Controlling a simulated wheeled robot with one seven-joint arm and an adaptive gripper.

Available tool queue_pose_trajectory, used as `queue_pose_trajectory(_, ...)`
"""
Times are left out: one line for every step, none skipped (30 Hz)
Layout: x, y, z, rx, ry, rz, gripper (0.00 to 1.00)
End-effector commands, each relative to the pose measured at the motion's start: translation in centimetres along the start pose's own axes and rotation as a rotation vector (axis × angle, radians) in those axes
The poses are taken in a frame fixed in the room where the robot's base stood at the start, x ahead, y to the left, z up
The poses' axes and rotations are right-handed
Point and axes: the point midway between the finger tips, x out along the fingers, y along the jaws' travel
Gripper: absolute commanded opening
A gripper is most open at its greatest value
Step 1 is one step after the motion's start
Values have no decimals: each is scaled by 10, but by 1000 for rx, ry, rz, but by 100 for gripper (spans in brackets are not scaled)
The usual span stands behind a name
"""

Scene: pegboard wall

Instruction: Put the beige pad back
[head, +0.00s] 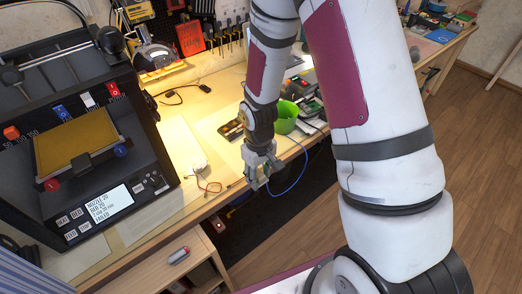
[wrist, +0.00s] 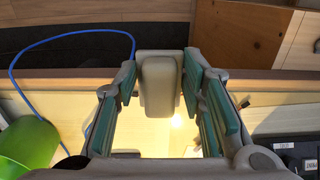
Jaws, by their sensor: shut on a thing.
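The beige pad (wrist: 160,75), a small rounded block, sits between the fingertips of my gripper (wrist: 160,80) in the wrist view. The green-lined fingers are shut on it. In the head view my gripper (head: 262,172) hangs over the front edge of the workbench (head: 226,199), and the pad is too small and covered there to make out clearly.
A green bowl (head: 285,117) stands behind my gripper and shows in the wrist view (wrist: 28,150). A blue cable (head: 294,181) hangs over the bench edge. A black printer-like machine (head: 150,185) stands at left. Tools hang on the wall behind.

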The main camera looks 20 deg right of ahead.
Motion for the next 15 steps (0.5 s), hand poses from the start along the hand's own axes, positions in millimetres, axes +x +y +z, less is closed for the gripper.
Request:
queue_pose_trajectory(2, 7, -12, 4, 2, 0, 15)
queue_pose_trajectory(2, 11, -18, 4, 3, 1, 15)
queue_pose_trajectory(4, 15, -27, 5, 2, 0, 15)
queue_pose_trajectory(4, 19, -34, 5, 3, 0, 15)
queue_pose_trajectory(5, 22, -40, 4, 2, 0, 15)
queue_pose_trajectory(6, 27, -49, 4, 3, 0, 15)
queue_pose_trajectory(6, 30, -55, 3, 2, 0, 15)
queue_pose_trajectory(7, 34, -61, 3, 3, 0, 15)
queue_pose_trajectory(8, 38, -70, 4, 2, 0, 15)
queue_pose_trajectory(9, 42, -76, 5, 2, 0, 15)
queue_pose_trajectory(10, 45, -82, 5, 2, 0, 15)
queue_pose_trajectory(10, 49, -89, 3, 2, 0, 15)
queue_pose_trajectory(11, 51, -94, 3, 1, 0, 15)
queue_pose_trajectory(11, 54, -98, 2, 2, 0, 15)
queue_pose_trajectory(12, 56, -103, 2, 1, 0, 15)
